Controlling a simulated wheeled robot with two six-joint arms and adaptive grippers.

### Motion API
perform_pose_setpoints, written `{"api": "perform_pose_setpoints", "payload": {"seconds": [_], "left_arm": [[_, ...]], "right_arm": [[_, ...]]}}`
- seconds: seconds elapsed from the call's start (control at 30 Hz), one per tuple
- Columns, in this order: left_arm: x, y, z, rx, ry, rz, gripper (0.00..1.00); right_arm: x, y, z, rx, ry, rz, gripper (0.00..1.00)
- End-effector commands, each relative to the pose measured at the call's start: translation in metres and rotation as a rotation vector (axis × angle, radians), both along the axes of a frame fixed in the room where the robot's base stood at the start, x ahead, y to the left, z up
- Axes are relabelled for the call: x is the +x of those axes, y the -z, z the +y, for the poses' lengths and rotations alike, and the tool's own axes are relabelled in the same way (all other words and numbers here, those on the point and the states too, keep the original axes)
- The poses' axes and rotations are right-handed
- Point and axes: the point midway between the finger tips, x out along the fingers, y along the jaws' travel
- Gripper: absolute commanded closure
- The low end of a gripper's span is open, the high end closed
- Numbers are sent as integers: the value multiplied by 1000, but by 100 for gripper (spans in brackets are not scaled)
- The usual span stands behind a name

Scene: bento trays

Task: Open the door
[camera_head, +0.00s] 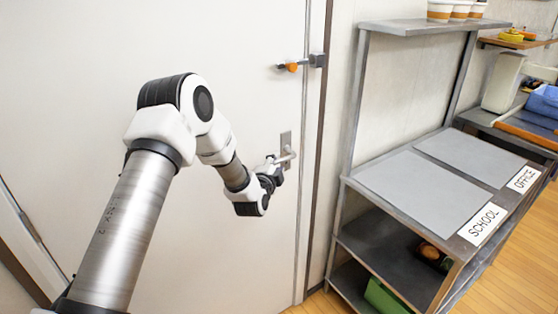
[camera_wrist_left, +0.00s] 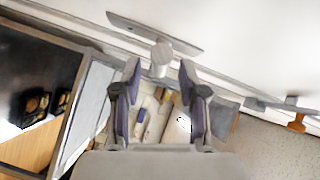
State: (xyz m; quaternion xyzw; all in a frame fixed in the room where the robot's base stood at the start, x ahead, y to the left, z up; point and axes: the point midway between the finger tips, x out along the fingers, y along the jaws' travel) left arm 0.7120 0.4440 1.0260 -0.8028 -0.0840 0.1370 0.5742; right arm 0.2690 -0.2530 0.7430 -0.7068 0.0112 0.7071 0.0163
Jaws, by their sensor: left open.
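The white door (camera_head: 100,80) fills the left of the head view and looks closed against its frame. Its metal lever handle (camera_head: 285,157) sits on a small plate near the door's right edge. My left gripper (camera_head: 270,180) is open right at the handle, just below and left of it. In the left wrist view, the handle (camera_wrist_left: 160,60) lies in line with the gap between the fingertips (camera_wrist_left: 160,76), with its plate (camera_wrist_left: 155,34) behind. I cannot tell whether the fingers touch it. My right gripper is not in view.
An orange-knobbed latch (camera_head: 290,67) sits above the handle at the door edge; it also shows in the left wrist view (camera_wrist_left: 297,121). A metal shelf (camera_head: 345,190) with SCHOOL (camera_head: 482,224) and OFFICE (camera_head: 523,179) labels stands right of the door. Some wooden floor is bare.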

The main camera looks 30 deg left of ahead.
Motion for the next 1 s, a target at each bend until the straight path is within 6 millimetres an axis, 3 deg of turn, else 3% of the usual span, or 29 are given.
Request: {"api": "perform_pose_setpoints", "payload": {"seconds": [0.13, 0.4, 0.5, 0.53, 0.83, 1.0], "left_arm": [[18, 2, 5, 1, 0, 1, 58], [22, 4, 6, -2, 1, 3, 58], [21, 4, 6, -2, 1, 2, 93], [21, 4, 6, -2, 1, 2, 100], [21, 5, 6, -5, 0, -6, 100], [21, 12, 6, -20, 0, -44, 100]], "right_arm": [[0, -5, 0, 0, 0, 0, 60], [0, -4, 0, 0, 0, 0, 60], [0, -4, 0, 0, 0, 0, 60], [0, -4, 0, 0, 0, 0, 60], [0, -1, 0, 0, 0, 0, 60], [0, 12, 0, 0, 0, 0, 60]]}}
